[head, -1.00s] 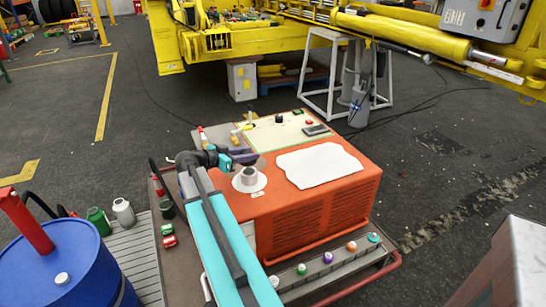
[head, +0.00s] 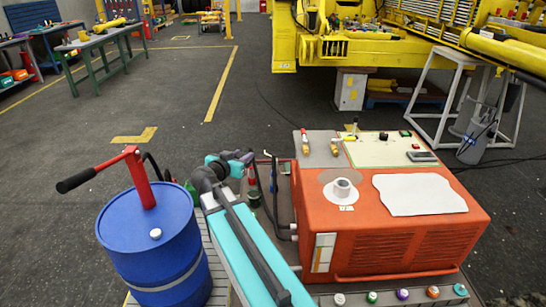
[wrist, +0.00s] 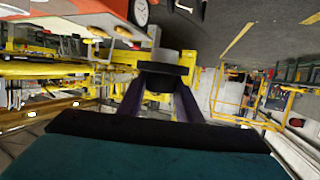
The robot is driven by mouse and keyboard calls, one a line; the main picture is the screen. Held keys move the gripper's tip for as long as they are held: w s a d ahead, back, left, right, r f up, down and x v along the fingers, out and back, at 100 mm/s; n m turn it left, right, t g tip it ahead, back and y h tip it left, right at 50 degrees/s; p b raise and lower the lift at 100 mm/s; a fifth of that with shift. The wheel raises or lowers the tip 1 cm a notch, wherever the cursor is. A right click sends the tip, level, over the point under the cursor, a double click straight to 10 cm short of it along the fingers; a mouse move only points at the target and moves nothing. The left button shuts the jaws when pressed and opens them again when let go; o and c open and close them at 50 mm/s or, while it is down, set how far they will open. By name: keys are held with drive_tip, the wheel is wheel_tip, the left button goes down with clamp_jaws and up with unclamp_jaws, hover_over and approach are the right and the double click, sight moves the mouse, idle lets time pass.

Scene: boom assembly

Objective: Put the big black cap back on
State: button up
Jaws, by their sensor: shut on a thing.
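My gripper (head: 242,157) is at the end of my teal arm, left of the orange machine housing (head: 390,240) and behind the blue drum. In the wrist view its purple fingers (wrist: 165,92) are shut on a wide black thing (wrist: 163,70), which looks like the big black cap seen edge-on. A grey part shows just beyond it. In the head view the held thing is too small to make out. A grey filler neck (head: 342,187) with a pale round flange stands uncovered on top of the housing. The gripper is apart from it, to its left.
The blue drum (head: 155,240) with a red, black-gripped handle stands at left. A white sheet (head: 418,196) lies on the housing. Dark pipes (head: 275,200) rise left of the housing. Several coloured caps (head: 403,294) line the front edge.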

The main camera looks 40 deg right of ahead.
drive_tip(key=w+a+r+n+t+y, duration=0.2)
drive_tip(key=a+r+n+y, duration=0.1)
drive_tip(key=a, duration=0.5)
drive_tip(key=w+a+r+n+t+y, duration=0.2)
drive_tip(key=a+r+n+y, duration=0.2)
drive_tip(key=a, duration=0.4)
drive_tip(key=w+a+r+n+t+y, duration=0.2)
drive_tip(key=a+r+n+y, duration=0.2)
drive_tip(key=a, duration=0.4)
drive_tip(key=shift+y, duration=0.5)
drive_tip(key=shift+s+a, duration=0.15)
